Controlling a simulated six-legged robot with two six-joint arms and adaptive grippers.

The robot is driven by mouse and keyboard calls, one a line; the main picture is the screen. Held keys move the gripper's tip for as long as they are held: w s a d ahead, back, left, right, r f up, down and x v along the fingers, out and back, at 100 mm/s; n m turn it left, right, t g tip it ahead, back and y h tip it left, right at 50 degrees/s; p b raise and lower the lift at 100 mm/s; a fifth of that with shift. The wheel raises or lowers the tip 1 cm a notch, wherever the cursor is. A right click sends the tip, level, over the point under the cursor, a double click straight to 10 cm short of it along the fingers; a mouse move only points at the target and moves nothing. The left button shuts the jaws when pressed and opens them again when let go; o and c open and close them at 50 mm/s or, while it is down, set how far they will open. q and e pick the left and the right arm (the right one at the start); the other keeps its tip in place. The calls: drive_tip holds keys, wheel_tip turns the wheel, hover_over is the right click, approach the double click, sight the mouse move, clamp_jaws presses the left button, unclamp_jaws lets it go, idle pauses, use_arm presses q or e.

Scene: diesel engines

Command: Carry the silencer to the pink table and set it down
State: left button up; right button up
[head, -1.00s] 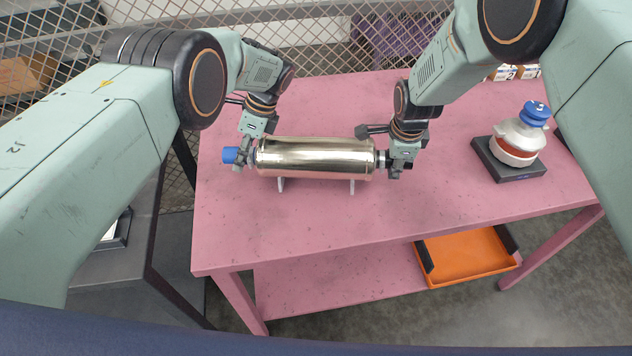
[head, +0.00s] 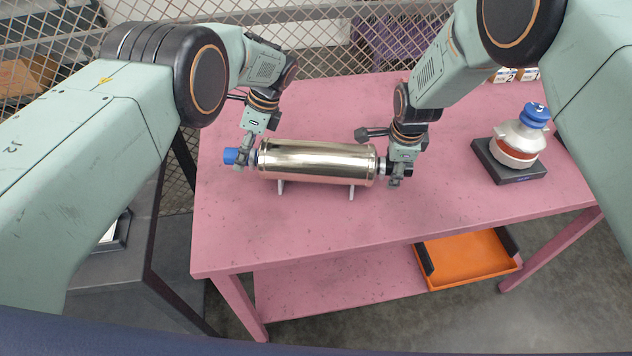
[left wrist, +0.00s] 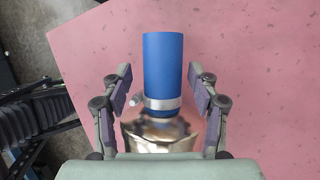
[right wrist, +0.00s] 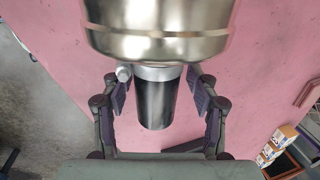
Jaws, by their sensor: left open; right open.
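The silencer (head: 318,162) is a shiny metal cylinder on small white feet, lying level on the pink table (head: 330,225). Its left end has a blue sleeve (left wrist: 163,70), its right end a black one (right wrist: 154,102). My left gripper (head: 243,160) is open, with its fingers apart on both sides of the blue end in the left wrist view. My right gripper (head: 398,175) is open, with its fingers on both sides of the black end, not closed on it. The feet appear to rest on the tabletop.
A white and red part with a blue cap (head: 520,138) stands on a black base (head: 510,165) at the table's right. Small boxes (head: 515,74) sit at the back right. An orange tray (head: 465,258) is on the lower shelf. The table's front middle is clear.

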use_arm(q)
drive_tip(key=v, duration=0.9)
drive_tip(key=shift+w+d+r, duration=0.1)
drive_tip(key=shift+w+r, duration=0.05)
use_arm(e)
drive_tip(key=shift+r, duration=0.1)
use_arm(q)
drive_tip(key=shift+d+r, duration=0.1)
drive_tip(key=shift+r, duration=0.4)
use_arm(e)
wheel_tip(320, 180, up, 12)
drive_tip(key=s, duration=0.2)
drive_tip(key=shift+s+f, duration=0.15)
drive_tip(key=shift+f, duration=0.05)
use_arm(q)
drive_tip(key=shift+f, duration=0.1)
use_arm(e)
drive_tip(key=shift+s, duration=0.15)
